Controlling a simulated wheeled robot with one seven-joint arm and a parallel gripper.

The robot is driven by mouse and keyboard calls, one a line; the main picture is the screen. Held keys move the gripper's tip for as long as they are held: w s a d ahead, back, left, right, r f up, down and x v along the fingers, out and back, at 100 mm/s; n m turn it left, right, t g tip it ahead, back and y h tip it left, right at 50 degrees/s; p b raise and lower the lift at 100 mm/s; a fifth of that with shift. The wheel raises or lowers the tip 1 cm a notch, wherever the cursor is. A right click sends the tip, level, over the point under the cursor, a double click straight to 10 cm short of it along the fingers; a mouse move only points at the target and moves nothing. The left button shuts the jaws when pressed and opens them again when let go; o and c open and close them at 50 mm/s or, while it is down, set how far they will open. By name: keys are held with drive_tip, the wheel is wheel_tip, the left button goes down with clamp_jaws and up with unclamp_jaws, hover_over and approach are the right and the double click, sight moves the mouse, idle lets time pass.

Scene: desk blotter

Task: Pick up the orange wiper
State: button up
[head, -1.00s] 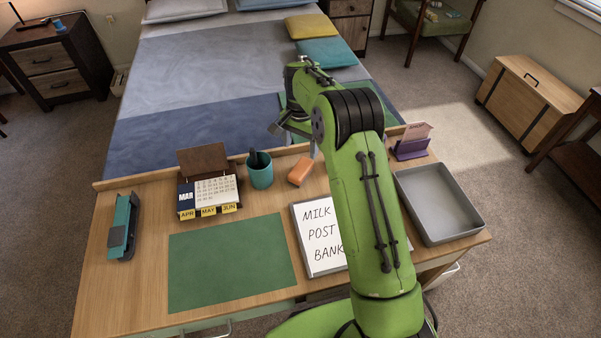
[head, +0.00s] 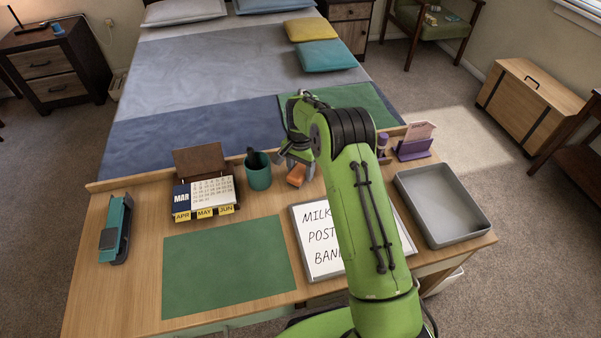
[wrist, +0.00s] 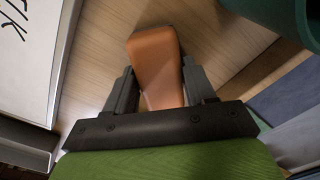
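The orange wiper (head: 296,176) is a small orange block on the wooden desk, just right of the teal pen cup. In the wrist view the wiper (wrist: 155,62) lies between the two dark fingers of my gripper (wrist: 158,80), its far end reaching past the fingertips. A narrow gap shows between the left finger and the wiper; the right finger is very close to it, and I cannot tell if they touch. In the head view my gripper (head: 291,162) is low over the wiper and partly hides it. The gripper is open.
The teal cup (head: 258,171) stands close left of my gripper, with the calendar (head: 207,192) beyond it. A whiteboard (head: 318,240) lies in front. A grey tray (head: 440,225) and purple holder (head: 412,152) are to the right. The green blotter (head: 228,265) is bare.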

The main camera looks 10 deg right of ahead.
sight(301, 168)
drive_tip(key=c, duration=0.6)
wheel_tip(301, 168, up, 10)
drive_tip(key=p, duration=0.2)
drive_tip(key=shift+p, duration=0.35)
